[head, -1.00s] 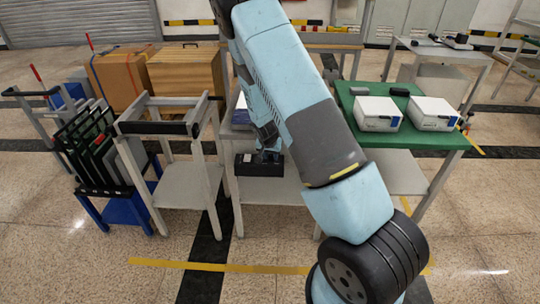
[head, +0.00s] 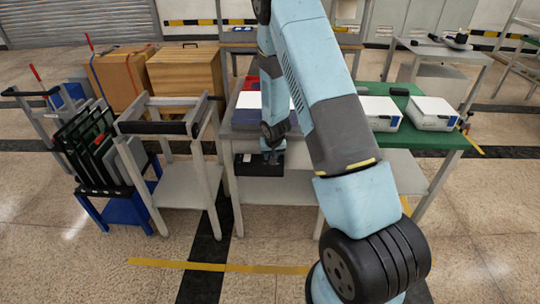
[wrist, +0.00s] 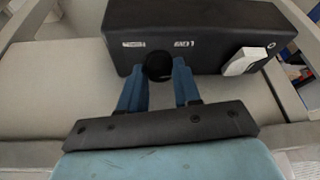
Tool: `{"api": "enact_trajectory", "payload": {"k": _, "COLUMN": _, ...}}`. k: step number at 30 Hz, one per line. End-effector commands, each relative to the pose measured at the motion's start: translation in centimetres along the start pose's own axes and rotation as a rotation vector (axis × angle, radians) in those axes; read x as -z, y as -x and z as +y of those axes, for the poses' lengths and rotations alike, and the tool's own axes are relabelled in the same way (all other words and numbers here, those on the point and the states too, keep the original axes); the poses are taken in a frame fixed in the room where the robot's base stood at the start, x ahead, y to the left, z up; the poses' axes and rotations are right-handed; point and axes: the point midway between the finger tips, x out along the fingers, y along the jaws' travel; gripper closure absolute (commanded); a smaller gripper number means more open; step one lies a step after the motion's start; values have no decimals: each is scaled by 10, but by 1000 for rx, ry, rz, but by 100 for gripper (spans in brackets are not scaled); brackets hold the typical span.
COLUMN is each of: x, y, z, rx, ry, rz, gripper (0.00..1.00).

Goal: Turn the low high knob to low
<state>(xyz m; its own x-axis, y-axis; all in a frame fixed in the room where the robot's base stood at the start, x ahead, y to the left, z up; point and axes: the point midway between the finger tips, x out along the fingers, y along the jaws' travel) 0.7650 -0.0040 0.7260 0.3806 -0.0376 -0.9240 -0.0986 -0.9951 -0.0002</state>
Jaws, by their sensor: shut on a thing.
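The knob (wrist: 158,66) is a round black cap on the front of a black box (wrist: 215,20) in the wrist view. Two small white labels sit on the box above it, left (wrist: 133,44) and right (wrist: 183,43); their print is too small to read surely. My gripper (wrist: 158,76) has its blue fingers on either side of the knob and is shut on it. The knob's pointer cannot be made out. In the head view the box (head: 246,168) stands under the grey table's front edge, with my gripper (head: 272,156) at its front.
A white rocker-like part (wrist: 243,62) juts from the box right of the knob. A green table (head: 440,142) with white devices (head: 433,113) stands right. A grey frame stand (head: 188,185) and a blue rack (head: 125,208) stand left. The floor in front is clear.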

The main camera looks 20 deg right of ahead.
Motion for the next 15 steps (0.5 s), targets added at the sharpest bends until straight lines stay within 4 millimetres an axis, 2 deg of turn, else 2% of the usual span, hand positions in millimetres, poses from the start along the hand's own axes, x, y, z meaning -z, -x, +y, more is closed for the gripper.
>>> {"api": "enact_trajectory", "payload": {"k": 15, "x": 1, "y": 0, "z": 1, "rx": 111, "ry": 259, "rz": 3, "gripper": 98}}
